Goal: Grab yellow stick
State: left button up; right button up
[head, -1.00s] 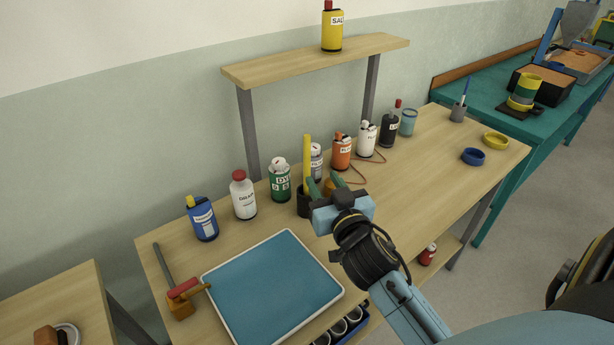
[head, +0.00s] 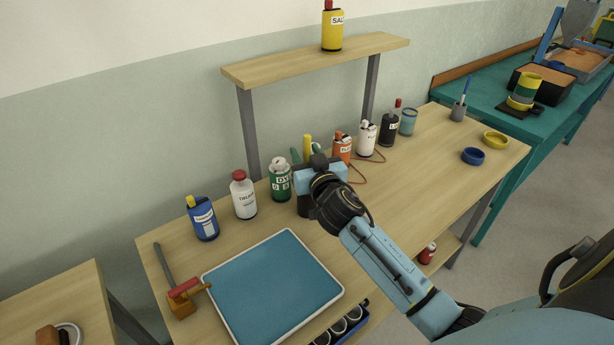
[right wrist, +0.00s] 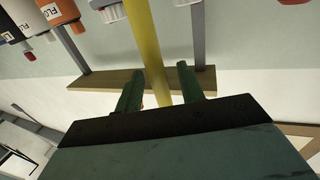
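The yellow stick (head: 308,142) stands upright on the bench; only its top shows above my right gripper in the head view. Its foot is by a dark holder (head: 303,208), mostly hidden by my gripper. My right gripper (head: 306,154) is at the stick, its green fingers apart on either side of it. In the right wrist view the stick (right wrist: 146,45) passes between the two fingers (right wrist: 158,88), near the left one; whether it touches that finger is unclear. My left gripper is not in view.
A green bottle (head: 280,182) stands close to the left of my gripper and an orange bottle (head: 342,147) close to the right. A shelf (head: 315,60) holds a yellow bottle (head: 332,31) above. A blue tray (head: 272,285) lies in front; the bench's right part is mostly clear.

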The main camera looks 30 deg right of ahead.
jog(key=shift+c, duration=0.2)
grip_shut()
jog(key=shift+r, duration=0.1)
notch_tip(320, 180, up, 9)
jog(key=shift+r+p, duration=0.2)
jog(key=shift+p, duration=1)
jog(key=shift+r+p, duration=0.3)
jog(key=shift+r, duration=0.25)
jog(key=shift+r+p, duration=1.1)
jog(key=shift+p, duration=0.05)
